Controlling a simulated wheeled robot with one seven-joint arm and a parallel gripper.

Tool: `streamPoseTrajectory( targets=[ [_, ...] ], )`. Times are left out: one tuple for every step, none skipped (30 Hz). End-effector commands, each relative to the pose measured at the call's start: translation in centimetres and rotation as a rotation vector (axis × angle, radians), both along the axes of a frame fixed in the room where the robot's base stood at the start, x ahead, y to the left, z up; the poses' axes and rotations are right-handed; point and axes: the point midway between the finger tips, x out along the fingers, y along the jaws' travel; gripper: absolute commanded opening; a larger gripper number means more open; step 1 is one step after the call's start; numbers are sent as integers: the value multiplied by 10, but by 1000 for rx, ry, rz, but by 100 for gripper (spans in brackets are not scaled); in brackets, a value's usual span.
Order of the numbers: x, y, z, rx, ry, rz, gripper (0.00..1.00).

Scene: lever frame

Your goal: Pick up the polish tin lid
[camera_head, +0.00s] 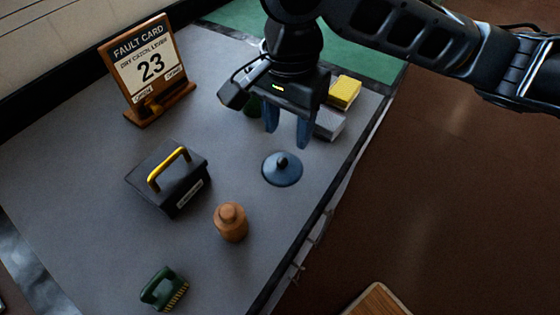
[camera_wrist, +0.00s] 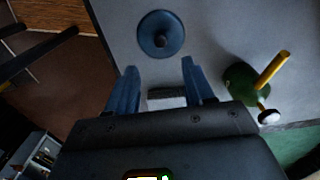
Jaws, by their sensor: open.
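The polish tin lid (camera_head: 282,171) is a round blue disc with a dark knob in its middle. It lies on the grey table top, right of the black box. In the wrist view the lid (camera_wrist: 161,34) is beyond my fingertips, near the top of the picture. My gripper (camera_head: 287,140) is open and empty, with its two blue fingers pointing down. In the head view it is just behind the lid and looks apart from it. The wrist view also shows the open fingers (camera_wrist: 158,69), with the lid ahead of the gap between them.
A fault card stand (camera_head: 150,70) is at the back. Yellow (camera_head: 344,92) and grey blocks (camera_head: 329,124) and a green item (camera_wrist: 243,84) are close to my gripper.

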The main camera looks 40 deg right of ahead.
Motion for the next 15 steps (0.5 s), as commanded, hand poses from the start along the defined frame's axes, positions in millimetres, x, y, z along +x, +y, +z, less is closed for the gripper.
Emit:
streamPoseTrajectory(
  targets=[
    [0, 0, -6, 0, 2, -2, 52],
    [0, 0, -10, 1, 1, -1, 52],
    [0, 0, -14, 0, 1, -1, 52],
    [0, 1, -16, 1, 0, 0, 52],
    [0, 1, -19, 1, -1, 0, 52],
    [0, 2, -22, 1, 0, 2, 52],
    [0, 3, -25, 1, 0, 2, 52],
    [0, 4, -28, 1, -1, 2, 52],
    [-1, 5, -33, 0, -1, 2, 52],
    [-1, 7, -38, 0, -1, 2, 52],
    [-1, 8, -42, 0, 0, 3, 52],
    [-1, 10, -48, 0, -1, 3, 52],
    [-1, 10, -53, 0, -1, 2, 52],
    [0, 10, -57, 1, -2, 2, 52],
    [-1, 10, -61, 3, -1, 2, 52]
  ],
)
